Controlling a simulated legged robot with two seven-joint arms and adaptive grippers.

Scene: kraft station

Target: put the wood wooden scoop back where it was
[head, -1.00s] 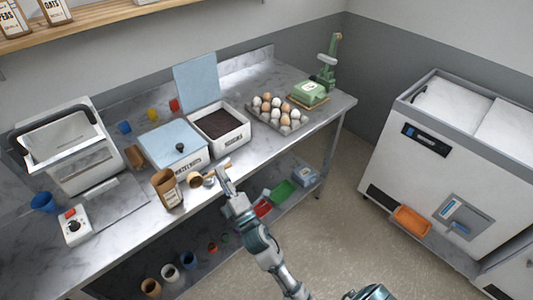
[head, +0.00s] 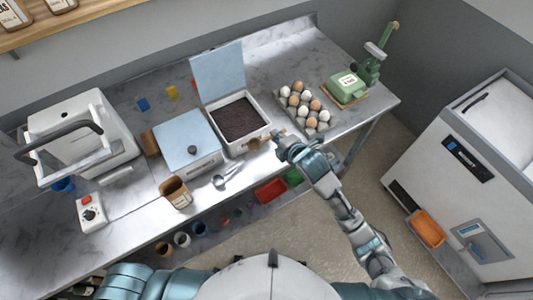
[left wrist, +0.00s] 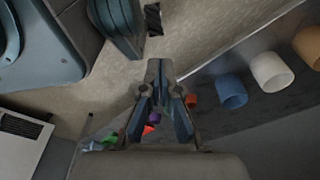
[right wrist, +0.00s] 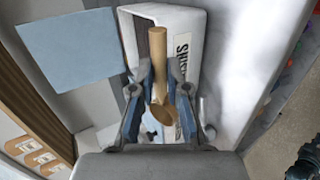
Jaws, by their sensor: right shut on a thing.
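The wooden scoop (right wrist: 157,85) is held in my right gripper (right wrist: 158,78), its pale handle pointing up the right wrist picture and its bowl between the fingers. In the head view, the scoop (head: 256,144) shows small beside my right gripper (head: 281,141), at the near right corner of the open white bin (head: 251,141) of dark contents. Whether the scoop touches the bin cannot be told. My left gripper (left wrist: 160,68) has its fingertips together and looks empty, above floor and lower shelf in the left wrist view; it is not visible in the head view.
A blue-lidded bin (head: 187,140) stands left of the open bin. A metal scoop (head: 222,181) and paper bag (head: 177,191) are at the counter's front. An egg tray (head: 307,108) and green press (head: 347,88) stand right. Several cups are on the lower shelf.

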